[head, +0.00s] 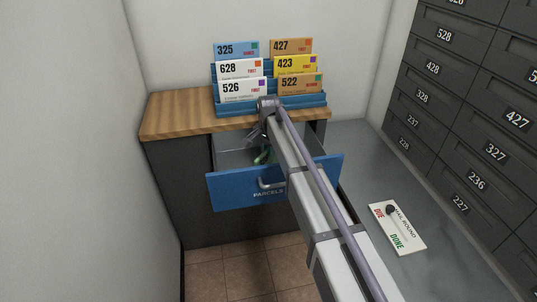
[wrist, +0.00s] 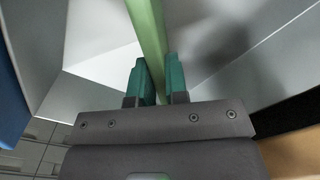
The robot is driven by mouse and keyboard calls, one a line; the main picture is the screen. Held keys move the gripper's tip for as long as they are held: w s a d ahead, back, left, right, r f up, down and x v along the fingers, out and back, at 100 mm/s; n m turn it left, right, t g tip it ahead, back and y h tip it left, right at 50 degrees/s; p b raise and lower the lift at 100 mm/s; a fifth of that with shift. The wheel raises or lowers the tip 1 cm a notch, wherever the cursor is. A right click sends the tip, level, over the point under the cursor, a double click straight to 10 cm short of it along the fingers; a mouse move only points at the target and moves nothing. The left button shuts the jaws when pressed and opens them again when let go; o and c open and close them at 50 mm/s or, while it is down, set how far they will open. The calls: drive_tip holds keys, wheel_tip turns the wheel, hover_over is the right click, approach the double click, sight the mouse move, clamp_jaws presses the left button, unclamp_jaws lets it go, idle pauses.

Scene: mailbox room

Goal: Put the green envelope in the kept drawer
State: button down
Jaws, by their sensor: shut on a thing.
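My gripper (wrist: 158,80) is shut on the green envelope (wrist: 149,30), which shows edge-on as a pale green strip between the teal fingertips in the wrist view. In the head view my gripper (head: 262,154) is low over the inside of an open blue-fronted drawer (head: 232,192), mostly hidden behind my arm. The drawer's label reads PARCELS. Grey drawer walls surround the envelope in the wrist view. I cannot tell whether the envelope touches the drawer floor. No drawer marked kept is readable.
A wood-topped cabinet (head: 175,112) holds a blue rack (head: 235,109) with several numbered envelopes. A grey counter (head: 355,165) lies to the right, with a MAIL ROUND card (head: 398,228) on it. Dark numbered mailboxes (head: 475,120) line the right wall.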

drive_tip(key=shift+f, duration=0.1)
drive_tip(key=c, duration=1.1)
unclamp_jaws()
wheel_tip(320, 180, up, 12)
drive_tip(key=p, duration=1.2)
drive_tip(key=shift+r, duration=0.25)
drive_tip(key=s+d+n, duration=0.2)
drive_tip(key=s+d, duration=0.5)
drive_tip(key=s, duration=0.3)
drive_tip(key=s+d+n, duration=0.2)
drive_tip(key=s+d, duration=0.6)
drive_tip(key=s, duration=0.2)
drive_tip(key=s+d+n, duration=0.1)
drive_tip(key=s+d, duration=0.6)
drive_tip(key=s, duration=0.4)
drive_tip(key=shift+d+n, duration=0.15)
drive_tip(key=shift+n, duration=0.25)
